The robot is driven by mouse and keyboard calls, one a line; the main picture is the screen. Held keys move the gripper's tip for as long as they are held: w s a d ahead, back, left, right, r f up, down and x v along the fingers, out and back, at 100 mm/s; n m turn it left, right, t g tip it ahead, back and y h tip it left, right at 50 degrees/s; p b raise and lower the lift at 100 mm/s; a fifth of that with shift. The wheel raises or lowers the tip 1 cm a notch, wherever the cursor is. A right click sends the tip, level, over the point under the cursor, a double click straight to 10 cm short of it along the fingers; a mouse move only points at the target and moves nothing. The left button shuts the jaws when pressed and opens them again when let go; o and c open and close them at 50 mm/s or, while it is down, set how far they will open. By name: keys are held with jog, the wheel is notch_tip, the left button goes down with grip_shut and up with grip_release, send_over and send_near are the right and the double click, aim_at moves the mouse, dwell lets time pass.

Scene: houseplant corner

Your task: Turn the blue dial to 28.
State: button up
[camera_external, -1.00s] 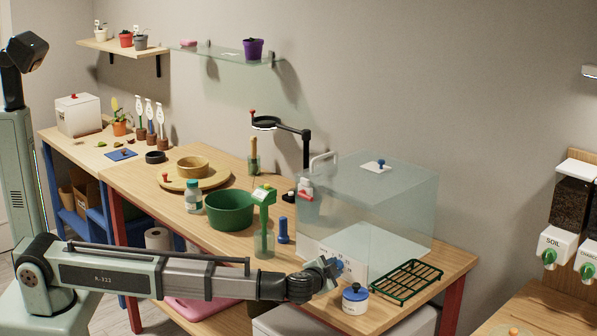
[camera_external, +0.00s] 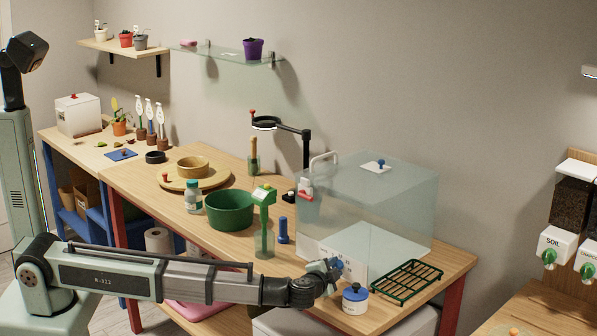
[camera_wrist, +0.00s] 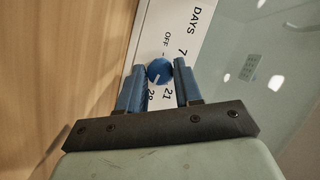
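The blue dial (camera_wrist: 159,70) sits on a white panel (camera_wrist: 190,20) printed with DAYS, OFF, 7, 21 and a partly covered number that looks like 28. A short white mark shows on the dial's lower side, on the side of 21 and 28; its exact reading is too small to tell. My gripper (camera_wrist: 159,64) is open, with one blue finger on each side of the dial. Small gaps show between the fingers and the dial. In the external view my gripper (camera_external: 327,266) is at the front of the clear case (camera_external: 375,215), at the dial's panel.
A white pot with a blue lid (camera_external: 355,299) stands just right of my gripper, near the table edge. A green rack (camera_external: 405,282) lies farther right. A blue dumbbell-like object (camera_external: 283,230) and a green-topped clear holder (camera_external: 264,225) stand to the left.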

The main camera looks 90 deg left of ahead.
jog(key=o, duration=0.4)
jog(key=shift+c, duration=0.2)
jog(key=shift+d, duration=0.1)
jog(key=v, duration=1.3)
jog(key=shift+d, duration=0.3)
jog(key=shift+s+r, duration=0.15)
